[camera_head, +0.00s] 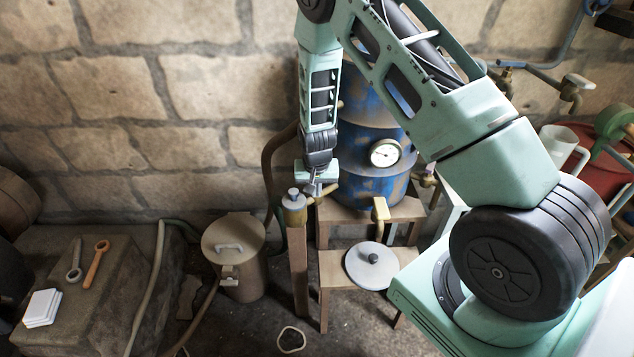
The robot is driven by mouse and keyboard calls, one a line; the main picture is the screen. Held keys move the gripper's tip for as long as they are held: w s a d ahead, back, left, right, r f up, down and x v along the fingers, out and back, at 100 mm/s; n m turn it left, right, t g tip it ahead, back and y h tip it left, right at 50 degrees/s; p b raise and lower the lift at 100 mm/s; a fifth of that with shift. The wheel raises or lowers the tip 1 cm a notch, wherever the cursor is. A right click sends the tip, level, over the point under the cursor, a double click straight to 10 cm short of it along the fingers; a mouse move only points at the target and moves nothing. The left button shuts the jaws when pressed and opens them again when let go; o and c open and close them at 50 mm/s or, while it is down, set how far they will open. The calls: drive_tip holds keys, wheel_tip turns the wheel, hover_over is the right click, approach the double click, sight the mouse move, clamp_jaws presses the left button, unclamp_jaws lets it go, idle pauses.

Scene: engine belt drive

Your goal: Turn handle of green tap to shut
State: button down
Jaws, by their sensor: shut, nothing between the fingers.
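My gripper (316,188) points down, shut and empty, at the top of a wooden post in front of the blue barrel. Its fingers are close to a brass tap-like fitting (294,201) with a grey cap on top. A short olive-yellow lever (329,189) shows just right of the fingers, and I cannot tell whether they touch it. My gripper and wrist hide part of this fitting.
The blue barrel (370,185) with a round gauge (384,153) stands behind my gripper on a wooden stand. A grey lid (371,266) lies on a lower stool. A lidded can (235,265) stands left of the post, near hoses. Wall taps (572,88) are at the upper right.

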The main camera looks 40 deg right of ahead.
drive_tip(key=shift+f, duration=0.3)
drive_tip(key=shift+w, duration=0.1)
drive_tip(key=shift+w+a, duration=0.15)
drive_tip(key=shift+w, duration=0.5)
drive_tip(key=shift+w+a, duration=0.15)
drive_tip(key=shift+w, duration=0.55)
